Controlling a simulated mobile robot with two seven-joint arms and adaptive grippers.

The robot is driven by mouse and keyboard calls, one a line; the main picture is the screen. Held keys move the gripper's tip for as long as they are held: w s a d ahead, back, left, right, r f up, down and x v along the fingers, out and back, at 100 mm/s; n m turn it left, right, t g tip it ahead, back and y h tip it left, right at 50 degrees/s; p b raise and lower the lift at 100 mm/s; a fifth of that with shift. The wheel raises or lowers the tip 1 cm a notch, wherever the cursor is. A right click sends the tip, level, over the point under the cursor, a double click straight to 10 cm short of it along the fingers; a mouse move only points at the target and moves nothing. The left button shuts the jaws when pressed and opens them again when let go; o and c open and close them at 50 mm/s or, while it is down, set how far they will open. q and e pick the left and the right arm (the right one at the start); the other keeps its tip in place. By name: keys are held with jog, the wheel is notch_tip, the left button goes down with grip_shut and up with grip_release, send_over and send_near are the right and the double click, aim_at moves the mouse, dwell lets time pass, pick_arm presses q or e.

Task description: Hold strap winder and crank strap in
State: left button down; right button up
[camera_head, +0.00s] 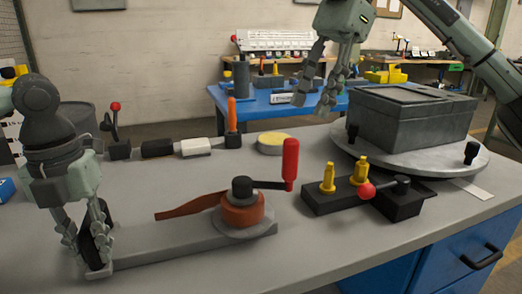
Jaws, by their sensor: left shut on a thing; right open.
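The strap winder stands on the grey table, with a long grey base (185,244) and an orange drum (242,208) topped by a black knob at its right end. A crank arm runs right from the drum to an upright red handle (290,163). A brown-orange strap (185,208) extends left from the drum above the base. My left gripper (90,262) is shut on the dark upright grip (104,230) at the left end of the base. My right gripper (325,100) is open and empty, raised above the table's back edge, up and right of the red handle.
A grey box (412,118) sits on a round turntable (362,152) at right. A black block with yellow pegs (328,178) and a red-knobbed lever (367,191) lies right of the crank. A yellow-topped disc (272,140) and an orange-handled tool (232,115) stand behind it.

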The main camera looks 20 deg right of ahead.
send_near(289, 178)
jog(key=a+f, duration=0.2)
jog(key=f, duration=0.1)
jog(key=a+f, duration=0.1)
jog(key=shift+w+a+f, duration=0.15)
jog(key=shift+w+f, duration=0.15)
jog(key=shift+f, duration=0.05)
grip_shut()
